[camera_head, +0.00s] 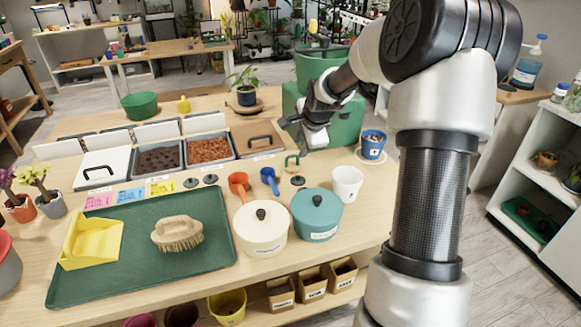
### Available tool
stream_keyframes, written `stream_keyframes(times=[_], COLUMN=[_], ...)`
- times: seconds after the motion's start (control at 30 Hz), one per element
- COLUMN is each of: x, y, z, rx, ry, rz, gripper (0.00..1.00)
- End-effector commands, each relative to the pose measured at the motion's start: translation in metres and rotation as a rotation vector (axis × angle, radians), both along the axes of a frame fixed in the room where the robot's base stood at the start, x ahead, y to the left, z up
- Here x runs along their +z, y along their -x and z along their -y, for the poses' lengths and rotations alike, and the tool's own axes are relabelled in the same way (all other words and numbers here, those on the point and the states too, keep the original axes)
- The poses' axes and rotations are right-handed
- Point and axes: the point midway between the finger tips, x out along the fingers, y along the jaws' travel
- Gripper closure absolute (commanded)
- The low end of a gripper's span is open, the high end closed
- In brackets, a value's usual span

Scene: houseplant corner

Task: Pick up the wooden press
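I cannot pick out a wooden press for certain. A flat brown piece with a black bar handle (264,137) lies at the right end of the row of bins on the wooden table. My gripper (297,133) hangs to the right of this brown piece, apart from its handle, in front of a green box. My gripper's fingers point down and to the left. They are small and dark here, and their opening is unclear. I see nothing held.
A green tray (140,283) holds a yellow dustpan (91,241) and a wooden brush (178,233). Cream (262,235) and teal (317,218) lidded pots stand at the front. A green box (345,125), a blue pot (372,149) and a white cup (347,183) are near my arm.

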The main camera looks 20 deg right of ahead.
Motion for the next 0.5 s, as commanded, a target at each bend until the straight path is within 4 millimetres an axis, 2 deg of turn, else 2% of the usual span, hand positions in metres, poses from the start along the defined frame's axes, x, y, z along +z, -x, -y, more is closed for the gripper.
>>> stream_keyframes(times=[0.03,0.1,0.5], x=[-0.013,-0.023,-0.052], y=[-0.006,-0.013,-0.038], z=[-0.001,-0.001,-0.002], rx=[0.003,0.001,0.003], ry=[-0.002,-0.002,-0.001], rz=[-0.003,-0.003,-0.002], gripper=[0.69,0.69,0.69])
